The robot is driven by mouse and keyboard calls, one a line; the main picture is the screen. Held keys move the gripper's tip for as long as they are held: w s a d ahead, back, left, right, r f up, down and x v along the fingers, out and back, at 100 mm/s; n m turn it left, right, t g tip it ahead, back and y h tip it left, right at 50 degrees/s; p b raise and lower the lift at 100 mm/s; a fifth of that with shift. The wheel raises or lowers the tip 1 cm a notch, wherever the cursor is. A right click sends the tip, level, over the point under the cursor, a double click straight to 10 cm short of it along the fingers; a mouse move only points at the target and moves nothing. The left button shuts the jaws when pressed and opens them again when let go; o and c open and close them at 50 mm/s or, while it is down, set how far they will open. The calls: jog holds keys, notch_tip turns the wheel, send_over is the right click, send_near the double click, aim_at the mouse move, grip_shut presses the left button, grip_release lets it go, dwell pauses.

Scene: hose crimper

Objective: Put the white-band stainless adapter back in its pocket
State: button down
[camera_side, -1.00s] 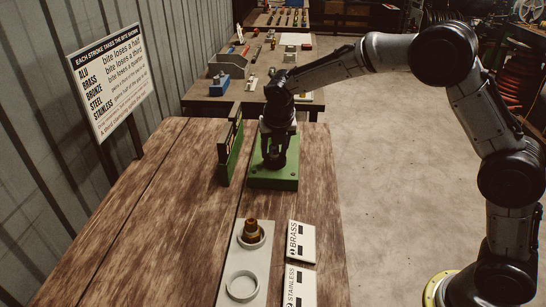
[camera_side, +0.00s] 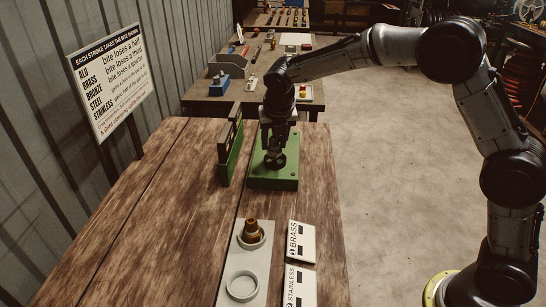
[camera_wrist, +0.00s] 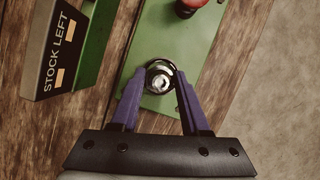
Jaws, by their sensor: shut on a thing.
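My gripper (camera_wrist: 160,103) points down over the green base plate (camera_wrist: 141,46), with its two fingers closed on a round silver fitting, the stainless adapter (camera_wrist: 159,78). The adapter shows end-on between the fingertips, with a bright centre and a dark surround. I cannot make out its white band. In the side view my gripper (camera_side: 274,160) is over the green plate (camera_side: 284,182) and mostly hides the adapter. The grey pocket tray (camera_side: 231,262) lies nearer the camera. Its ring-shaped pocket (camera_side: 242,298) beside the STAINLESS card (camera_side: 300,285) is empty.
A brass adapter (camera_side: 252,230) stands in the tray's other pocket beside the BRASS card (camera_side: 301,241). An upright green STOCK LEFT panel (camera_wrist: 65,45) stands close left of my gripper. A red knob (camera_wrist: 187,5) shows at the plate's far end. The wooden table's left side is clear.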

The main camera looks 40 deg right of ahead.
aim_at(274, 138)
jog(key=shift+r, duration=2.3)
jog(key=shift+r, duration=0.1)
notch_tip(274, 138, up, 5)
jog(key=shift+w, duration=0.1)
jog(key=shift+s+d+f+m, duration=0.15)
jog(key=shift+s+f+m, duration=0.15)
jog(key=shift+m, duration=0.2)
jog(key=s+d+m+g+y, duration=0.15)
jog(key=s+m+g, duration=0.35)
jog(key=m, duration=1)
jog(key=s+d+m+g+y, duration=0.1)
jog(key=s+d+m+g, duration=0.2)
jog(key=s+m, duration=0.75)
jog(key=w+f+m, duration=0.1)
jog(key=f, duration=0.4)
jog(key=w+f+m, duration=0.1)
jog(key=f, duration=0.4)
jog(key=w+f+m, duration=0.1)
jog(key=f, duration=0.4)
jog(key=shift+w+m, duration=0.25)
jog(key=shift+w, duration=0.15)
jog(key=shift+r, duration=0.2)
